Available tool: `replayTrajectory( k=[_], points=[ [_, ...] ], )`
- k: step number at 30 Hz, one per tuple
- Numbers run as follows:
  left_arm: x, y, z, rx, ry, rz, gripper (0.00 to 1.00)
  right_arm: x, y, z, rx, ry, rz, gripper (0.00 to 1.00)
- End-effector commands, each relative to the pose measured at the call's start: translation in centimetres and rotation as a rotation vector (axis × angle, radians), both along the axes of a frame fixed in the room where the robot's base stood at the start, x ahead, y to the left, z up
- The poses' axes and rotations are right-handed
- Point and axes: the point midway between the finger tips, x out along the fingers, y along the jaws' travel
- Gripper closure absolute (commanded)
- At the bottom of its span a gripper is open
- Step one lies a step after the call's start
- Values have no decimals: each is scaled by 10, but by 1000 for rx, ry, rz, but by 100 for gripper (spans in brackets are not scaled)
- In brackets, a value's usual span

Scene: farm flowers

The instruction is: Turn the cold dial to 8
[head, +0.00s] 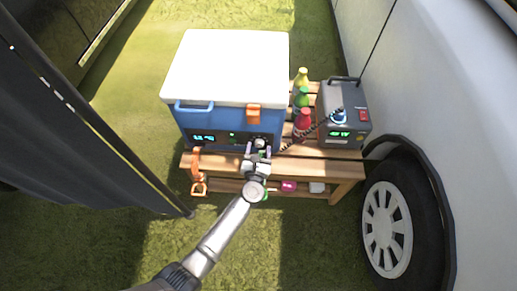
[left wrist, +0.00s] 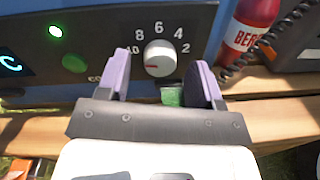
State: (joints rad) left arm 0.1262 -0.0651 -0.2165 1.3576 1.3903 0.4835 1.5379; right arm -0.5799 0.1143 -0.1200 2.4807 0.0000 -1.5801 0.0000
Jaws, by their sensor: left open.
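The cold dial (left wrist: 160,58) is a round light-grey knob on the dark front panel (left wrist: 110,20) of the blue cooler (head: 197,117). Numbers 2, 4, 6, 8 and 10 arc over it, with 10 at its left and 8 at upper left. A red mark on the knob points left, close to or just below the 10. My left gripper (left wrist: 163,85) is open, its purple fingers on either side of the knob; I cannot tell whether they touch it. In the head view the left gripper (head: 257,152) is at the cooler's lower right front. My right gripper is not in view.
The cooler stands on a slatted wooden table (head: 345,170). Right of it are several bottles, one red (head: 303,121), and a grey power box (head: 345,118) with a coiled cable. A green button (left wrist: 74,63) is left of the dial. An orange latch (head: 253,113) is above.

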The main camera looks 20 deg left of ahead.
Motion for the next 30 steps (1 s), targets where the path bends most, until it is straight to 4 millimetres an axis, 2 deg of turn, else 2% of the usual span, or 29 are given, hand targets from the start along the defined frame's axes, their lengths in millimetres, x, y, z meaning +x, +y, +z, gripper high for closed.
replayTrajectory(
  k=[6,15,30],
  points=[
    [9,2,0,0,0,-1,40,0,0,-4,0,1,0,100],
    [10,3,1,0,0,-1,41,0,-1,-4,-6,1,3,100],
    [10,2,0,0,0,-1,89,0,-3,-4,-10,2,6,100]
  ],
)
